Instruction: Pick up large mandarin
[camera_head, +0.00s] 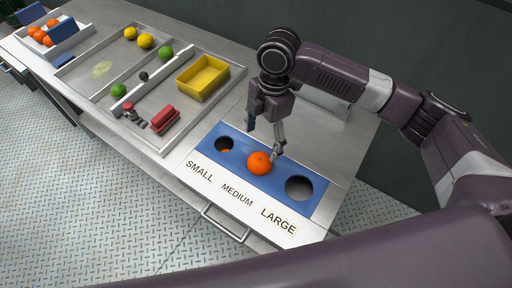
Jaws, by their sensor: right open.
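An orange mandarin (260,163) sits at the middle hole, marked MEDIUM, of the blue sorting panel (238,189), and it stands above the panel's surface. My right gripper (264,144) is open, pointing down just above and behind the mandarin. One fingertip is at the fruit's right side in the picture; whether it touches cannot be told. The other finger is behind and above the fruit. The hole marked LARGE (299,187) looks dark and empty. My left gripper is not in view.
Left of the panel, a divided metal tray (154,146) holds lemons (145,41), limes (118,90), a yellow bin (203,77) and a red-and-grey tool (164,119). More oranges (42,36) sit in a far-left box. A wall stands behind the counter.

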